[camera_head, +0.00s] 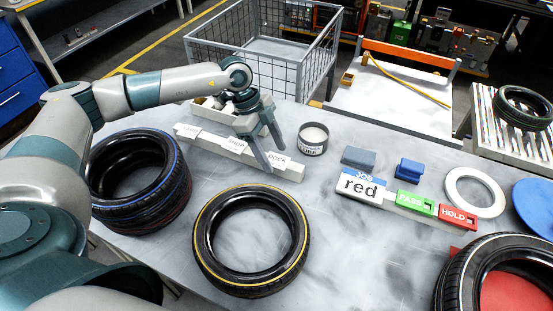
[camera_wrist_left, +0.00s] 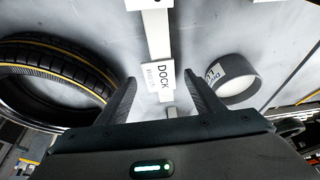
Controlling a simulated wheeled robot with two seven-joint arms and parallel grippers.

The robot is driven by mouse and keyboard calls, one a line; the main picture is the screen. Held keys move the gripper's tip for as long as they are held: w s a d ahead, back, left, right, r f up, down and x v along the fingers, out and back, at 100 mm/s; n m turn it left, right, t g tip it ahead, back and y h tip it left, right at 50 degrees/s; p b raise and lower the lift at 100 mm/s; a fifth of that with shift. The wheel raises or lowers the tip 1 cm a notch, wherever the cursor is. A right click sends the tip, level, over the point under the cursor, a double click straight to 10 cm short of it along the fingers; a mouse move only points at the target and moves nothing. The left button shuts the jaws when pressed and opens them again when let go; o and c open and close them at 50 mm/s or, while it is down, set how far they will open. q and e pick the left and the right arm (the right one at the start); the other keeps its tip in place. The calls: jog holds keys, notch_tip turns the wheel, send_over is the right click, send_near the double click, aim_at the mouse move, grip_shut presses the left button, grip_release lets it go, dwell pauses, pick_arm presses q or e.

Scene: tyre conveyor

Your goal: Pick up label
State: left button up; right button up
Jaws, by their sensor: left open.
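A white rack (camera_head: 218,147) bears three white labels: a left one (camera_head: 188,130) with small print, SHOP (camera_head: 236,146) in the middle and DOCK (camera_head: 279,159) at the right end. My left gripper (camera_head: 273,158) is open and points down at the rack's right part, by the DOCK label. In the left wrist view the DOCK label (camera_wrist_left: 159,76) shows between the two spread fingers (camera_wrist_left: 161,84), with no visible contact. The fingers partly hide the rack in the head view. My right gripper is not in view.
A blue-striped tyre (camera_head: 140,175) and a yellow-striped tyre (camera_head: 251,240) lie near the rack. A dark round tin (camera_head: 313,139) stands just right of it.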

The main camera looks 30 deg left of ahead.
aim_at(276, 160)
pick_arm(q)
jog(key=c, duration=1.1)
jog(key=shift+r, duration=0.1)
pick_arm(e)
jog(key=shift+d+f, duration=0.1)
pick_arm(q)
jog(key=shift+r+b, duration=0.4)
jog(key=shift+r, duration=0.05)
jog(key=r+b, duration=0.1)
jog(key=d+r, duration=0.1)
jog(key=r, duration=0.1)
jog(key=shift+w+r+b, duration=0.1)
jog(key=shift+r+b, duration=0.05)
jog(key=shift+b, duration=0.2)
jog(key=shift+w+d+r+b, duration=0.2)
jog(key=shift+d+r+b, duration=0.4)
jog(key=shift+d+r, duration=0.85)
jog(key=shift+w+d+r+b, duration=0.25)
jog(key=shift+d+r+b, duration=0.45)
jog(key=shift+d, duration=1.4)
jog(key=shift+w+d+r+b, duration=0.2)
jog(key=shift+d+r+b, duration=0.25)
jog(key=shift+d+r, duration=1.05)
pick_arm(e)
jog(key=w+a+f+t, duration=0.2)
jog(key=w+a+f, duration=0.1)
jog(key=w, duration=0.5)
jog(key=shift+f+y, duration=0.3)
